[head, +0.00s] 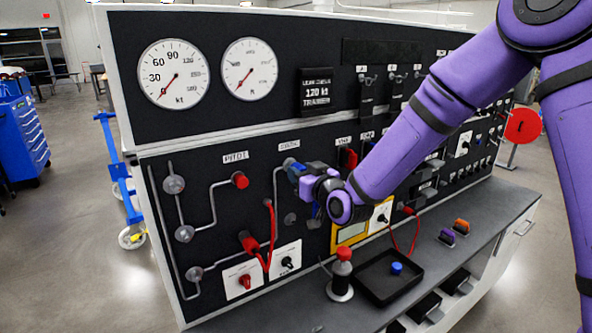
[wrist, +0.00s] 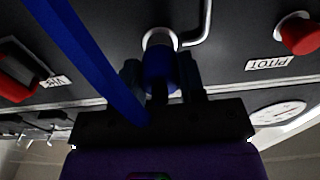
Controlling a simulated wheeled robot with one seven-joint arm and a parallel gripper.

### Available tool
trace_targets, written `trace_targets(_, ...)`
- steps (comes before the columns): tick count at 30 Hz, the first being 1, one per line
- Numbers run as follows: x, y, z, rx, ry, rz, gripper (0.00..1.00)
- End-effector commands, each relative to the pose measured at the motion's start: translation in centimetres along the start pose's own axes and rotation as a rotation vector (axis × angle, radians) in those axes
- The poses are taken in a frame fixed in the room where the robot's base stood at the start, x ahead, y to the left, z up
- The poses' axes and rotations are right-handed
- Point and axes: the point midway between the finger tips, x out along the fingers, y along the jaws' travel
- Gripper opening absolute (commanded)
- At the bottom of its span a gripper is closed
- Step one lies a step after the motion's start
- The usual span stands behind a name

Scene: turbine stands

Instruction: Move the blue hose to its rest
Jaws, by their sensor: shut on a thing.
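In the wrist view, my gripper (wrist: 160,78) has a finger on each side of the blue end fitting of the blue hose (wrist: 85,55) and is shut on it. The fitting sits at or against a silver-ringed port (wrist: 160,38) on the black panel; I cannot tell how firmly. The blue hose crosses the view from upper left. In the head view, my gripper (head: 296,172) is at the port under the STATIC label (head: 289,145), and mostly hides the fitting. A short piece of blue hose (head: 317,210) shows below it. I cannot pick out the hose's rest with certainty.
A red hose (head: 271,225) hangs left of my gripper, with a red cap (head: 240,180) at PITOT. Below are a yellow tester (head: 350,234), a red-topped bottle (head: 342,275) and a black tray (head: 388,280) on the grey ledge. Purple and orange pieces lie farther right.

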Motion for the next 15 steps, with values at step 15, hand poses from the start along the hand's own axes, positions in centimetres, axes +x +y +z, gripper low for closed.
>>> trace_targets(15, -1.07, 0.03, 0.02, 0.000, 0.000, 0.000, 0.00)
